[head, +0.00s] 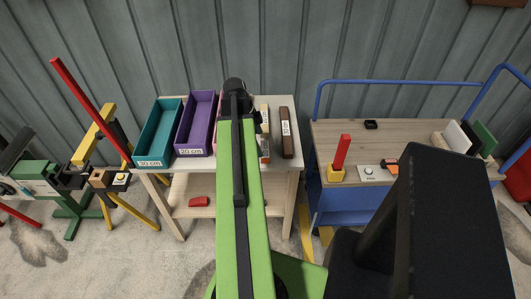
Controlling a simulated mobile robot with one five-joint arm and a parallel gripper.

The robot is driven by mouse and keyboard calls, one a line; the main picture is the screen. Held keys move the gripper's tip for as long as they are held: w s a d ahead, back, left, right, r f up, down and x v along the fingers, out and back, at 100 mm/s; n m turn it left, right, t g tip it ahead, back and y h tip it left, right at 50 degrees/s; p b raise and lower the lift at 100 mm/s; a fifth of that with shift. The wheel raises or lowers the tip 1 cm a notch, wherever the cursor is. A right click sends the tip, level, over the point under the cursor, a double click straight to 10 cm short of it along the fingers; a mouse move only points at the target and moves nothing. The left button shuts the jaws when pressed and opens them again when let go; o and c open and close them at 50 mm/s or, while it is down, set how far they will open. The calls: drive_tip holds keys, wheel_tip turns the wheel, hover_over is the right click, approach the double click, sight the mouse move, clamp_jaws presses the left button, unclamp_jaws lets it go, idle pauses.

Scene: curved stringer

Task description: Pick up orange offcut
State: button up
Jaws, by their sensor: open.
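I cannot single out the orange offcut with certainty. My gripper's fingers do not show.
The pale workbench (293,172) carries a teal bin (141,158) and a purple bin (191,148), with a dark brown bar (286,133) at right. A red block (199,201) lies on its lower shelf. The blue cart (350,204) holds a red post (342,152) in a yellow base.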

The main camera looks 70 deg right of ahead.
sight(264, 149)
drive_tip(key=b+x, duration=0.4)
drive_tip(key=x, duration=0.1)
drive_tip(key=shift+s+d, duration=0.2)
drive_tip(key=shift+r, duration=0.2)
drive_tip(key=c, duration=1.1)
